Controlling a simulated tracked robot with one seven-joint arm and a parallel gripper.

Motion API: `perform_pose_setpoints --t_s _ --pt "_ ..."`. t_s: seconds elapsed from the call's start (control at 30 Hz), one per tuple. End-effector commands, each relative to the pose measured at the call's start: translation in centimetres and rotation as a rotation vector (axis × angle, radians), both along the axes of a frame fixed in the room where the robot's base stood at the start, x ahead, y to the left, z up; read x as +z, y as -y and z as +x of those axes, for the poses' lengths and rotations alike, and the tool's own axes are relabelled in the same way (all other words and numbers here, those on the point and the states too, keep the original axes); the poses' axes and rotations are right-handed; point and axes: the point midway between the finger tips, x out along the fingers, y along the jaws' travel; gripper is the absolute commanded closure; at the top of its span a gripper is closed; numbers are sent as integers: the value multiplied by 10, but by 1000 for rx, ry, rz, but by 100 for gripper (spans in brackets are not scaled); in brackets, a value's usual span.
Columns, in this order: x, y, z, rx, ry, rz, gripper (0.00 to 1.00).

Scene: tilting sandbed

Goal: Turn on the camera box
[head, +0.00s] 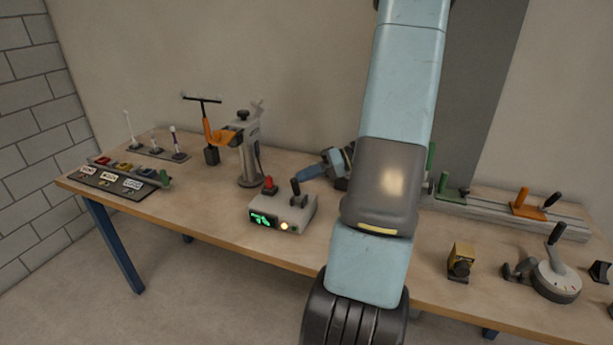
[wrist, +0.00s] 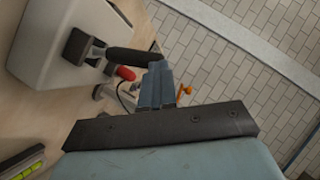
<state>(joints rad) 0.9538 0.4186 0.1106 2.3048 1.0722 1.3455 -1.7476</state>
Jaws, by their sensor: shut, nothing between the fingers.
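The grey camera box (head: 299,215) stands near the table's front edge, left of my arm. Its front has a dark panel with green markings (head: 263,219) and a bright yellowish lamp (head: 284,226). A black lever (head: 295,188) and a red knob (head: 269,186) stand up on top. The wrist view shows the pale box (wrist: 60,45), black lever (wrist: 132,56) and red knob (wrist: 125,73). My gripper (head: 302,175) is shut and empty, its blue-grey fingertips (wrist: 157,68) right by the lever's free end. I cannot tell whether they touch.
Labelled switches (head: 108,180) are at far left. A yellow block (head: 461,261) and a round dial with a lever (head: 557,279) are at right. A green-vialed level (wrist: 25,168) shows in the wrist view.

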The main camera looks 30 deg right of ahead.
Motion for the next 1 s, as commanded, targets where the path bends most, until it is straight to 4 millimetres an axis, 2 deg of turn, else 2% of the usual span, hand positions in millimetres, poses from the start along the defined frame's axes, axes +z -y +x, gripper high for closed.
perform_pose_setpoints --t_s 0.03,0.23,0.43,1.0 --pt "1 -5 5 7 5 4 100" --pt "7 -5 4 7 7 2 100" --pt "34 -1 -1 5 11 0 100" --pt "94 -15 -56 -2 5 -1 100"
